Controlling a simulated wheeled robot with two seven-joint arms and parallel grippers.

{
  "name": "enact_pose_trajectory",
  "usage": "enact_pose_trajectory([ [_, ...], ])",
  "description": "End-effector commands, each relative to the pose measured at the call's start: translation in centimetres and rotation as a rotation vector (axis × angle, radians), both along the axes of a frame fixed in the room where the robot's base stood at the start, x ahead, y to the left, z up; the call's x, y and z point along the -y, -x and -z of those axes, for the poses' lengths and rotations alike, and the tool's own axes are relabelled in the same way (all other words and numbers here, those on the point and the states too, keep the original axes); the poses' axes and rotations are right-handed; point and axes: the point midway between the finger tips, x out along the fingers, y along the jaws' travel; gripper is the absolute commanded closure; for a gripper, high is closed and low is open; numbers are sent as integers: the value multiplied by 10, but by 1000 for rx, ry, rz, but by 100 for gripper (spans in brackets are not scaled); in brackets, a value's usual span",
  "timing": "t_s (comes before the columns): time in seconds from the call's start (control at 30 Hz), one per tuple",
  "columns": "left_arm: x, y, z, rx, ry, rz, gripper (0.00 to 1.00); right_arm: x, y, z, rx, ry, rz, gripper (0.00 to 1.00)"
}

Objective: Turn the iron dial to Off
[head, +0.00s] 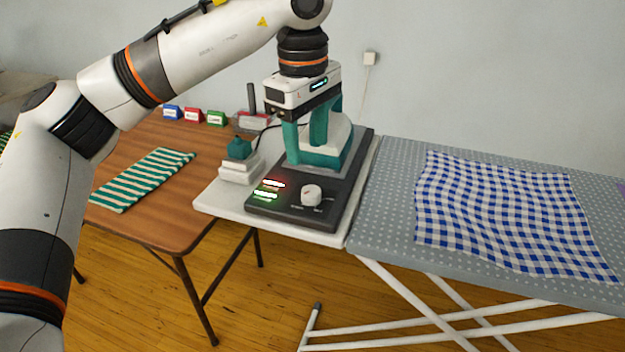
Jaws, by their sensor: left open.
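The white iron dial (311,194) sits on the front panel of the dark iron base (341,196), with small labels below it that are too small to read. Red and green lit displays (268,188) are left of the dial. The teal and white iron (338,147) rests on the base behind the dial. My left gripper (305,135) points down in front of and over the iron, above and behind the dial, and is apart from the dial. It is open; its fingers are hard to tell from the teal parts of the iron. My right gripper is out of view.
A small white device with a teal top (240,158) stands left of the base. A brown table (165,215) at left holds a green striped cloth (143,179) and small coloured cards (193,115). An ironing board (390,200) with a blue checked cloth (510,215) is at right.

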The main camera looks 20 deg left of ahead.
Motion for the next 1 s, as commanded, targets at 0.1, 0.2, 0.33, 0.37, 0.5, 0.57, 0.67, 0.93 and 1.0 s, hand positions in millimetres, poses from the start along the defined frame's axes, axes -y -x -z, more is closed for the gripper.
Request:
enact_pose_trajectory([
  [0.1, 0, -1, 28, -5, -2, 0, 47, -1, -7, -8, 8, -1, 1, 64],
  [0.2, 1, -2, 48, -4, 0, 0, 47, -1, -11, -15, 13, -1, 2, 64],
  [0.33, 1, -4, 70, -3, 1, 0, 47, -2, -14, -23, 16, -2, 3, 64],
  [0.37, 2, -4, 74, -3, 1, 0, 47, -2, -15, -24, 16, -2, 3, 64],
  [0.5, 2, -5, 87, -1, 2, 0, 47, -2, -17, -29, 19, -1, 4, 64],
  [0.57, 2, -5, 90, -1, 2, 0, 47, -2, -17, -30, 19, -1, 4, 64],
  [0.67, 2, -5, 93, -1, 2, 0, 47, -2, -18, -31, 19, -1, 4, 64],
  [0.93, 3, -5, 93, -1, 2, 0, 55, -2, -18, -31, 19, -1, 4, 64],
  [1.0, 3, -5, 93, -1, 2, 0, 66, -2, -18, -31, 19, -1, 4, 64],
])
